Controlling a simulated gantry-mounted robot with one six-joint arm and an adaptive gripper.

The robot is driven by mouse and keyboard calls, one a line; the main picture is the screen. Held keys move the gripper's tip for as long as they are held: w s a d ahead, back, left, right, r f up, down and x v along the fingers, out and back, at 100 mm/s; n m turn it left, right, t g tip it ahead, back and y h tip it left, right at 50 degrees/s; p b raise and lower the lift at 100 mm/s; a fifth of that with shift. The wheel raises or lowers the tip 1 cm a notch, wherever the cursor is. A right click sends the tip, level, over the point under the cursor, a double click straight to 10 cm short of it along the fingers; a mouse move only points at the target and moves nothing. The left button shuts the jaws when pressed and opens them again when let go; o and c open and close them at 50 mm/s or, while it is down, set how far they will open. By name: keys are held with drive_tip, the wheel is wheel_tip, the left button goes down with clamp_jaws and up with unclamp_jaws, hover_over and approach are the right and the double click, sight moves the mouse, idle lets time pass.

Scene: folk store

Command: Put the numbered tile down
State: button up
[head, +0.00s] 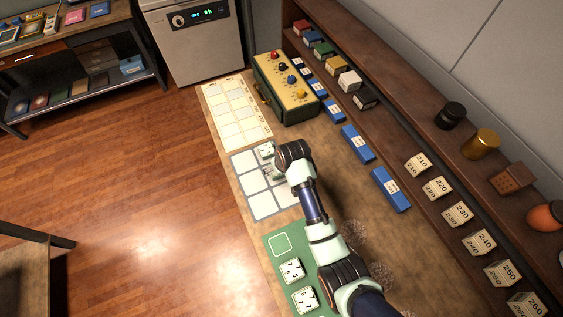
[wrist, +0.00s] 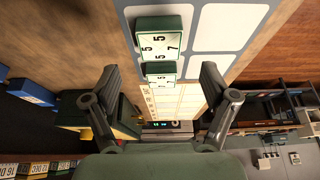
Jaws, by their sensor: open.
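The numbered tile (head: 266,150) is a small white block at the far end of the white grid board (head: 252,185). In the wrist view the tile (wrist: 160,43) shows black digits, including 5s and a 7, and a green edge. It appears to rest flat on a board cell. My gripper (wrist: 159,72) is open, with one finger on each side and clear gaps to the tile; nothing is held. In the head view my wrist partly hides the board and the area around the tile.
A green mat (head: 273,244) with two more numbered tiles lies nearer. A cream chart sheet (head: 229,108) lies beyond the board. A box with coloured knobs (head: 286,92) and blue blocks (head: 390,189) stand to the right, before a shelf of numbered blocks.

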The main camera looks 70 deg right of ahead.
drive_tip(key=v, duration=0.5)
drive_tip(key=shift+r+p, duration=0.25)
drive_tip(key=shift+p, duration=0.05)
drive_tip(key=w+a+r+n+t, duration=0.2)
drive_tip(key=w+a+r, duration=0.25)
drive_tip(key=a, duration=0.25)
drive_tip(key=w+a+r+n+t, duration=0.1)
drive_tip(key=w+a+r, duration=0.2)
drive_tip(key=w+a, duration=0.25)
drive_tip(key=a+r+n+t+y, duration=0.1)
drive_tip(key=a+r+n+t, duration=0.1)
drive_tip(key=a+r, duration=0.3)
drive_tip(key=a+r+n+t+y, duration=0.1)
drive_tip(key=a+r, duration=0.4)
drive_tip(key=a, duration=0.8)
drive_tip(key=a+r+n+t+y, duration=0.1)
drive_tip(key=a+r+n+t, duration=0.2)
drive_tip(key=a+r, duration=0.2)
drive_tip(key=a, duration=0.3)
drive_tip(key=shift+a+r+t, duration=0.2)
drive_tip(key=shift+a+t, duration=0.1)
drive_tip(key=shift+a, duration=0.1)
drive_tip(key=shift+s, duration=0.1)
